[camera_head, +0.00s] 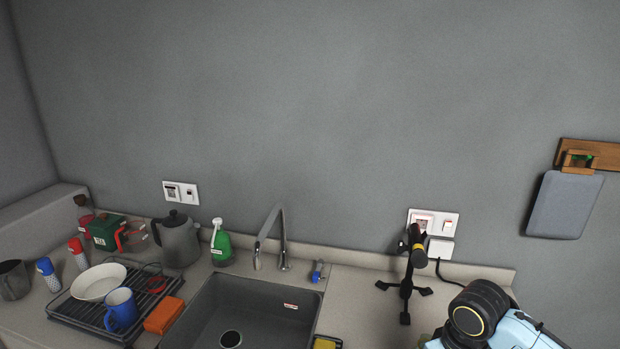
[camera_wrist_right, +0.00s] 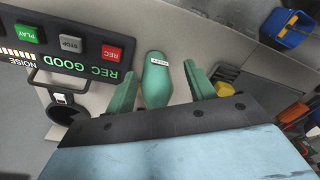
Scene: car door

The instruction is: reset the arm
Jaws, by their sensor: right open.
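My right arm (camera_head: 478,308), light blue with a black joint, shows at the lower right of the head view. Its gripper is out of that frame. In the right wrist view my right gripper (camera_wrist_right: 161,72) has two green fingers spread apart. A rounded green object (camera_wrist_right: 157,85) with a white label shows between them. A gap shows on its right side; I cannot tell whether it touches the left finger. My left gripper is in neither view.
A black stand (camera_head: 405,285) is on the counter left of my right arm. The sink (camera_head: 198,318), dish rack (camera_head: 165,292) and kettle (camera_head: 178,240) are further left. In the wrist view, a button panel (camera_wrist_right: 92,42) is at upper left and a blue bin (camera_wrist_right: 288,27) at upper right.

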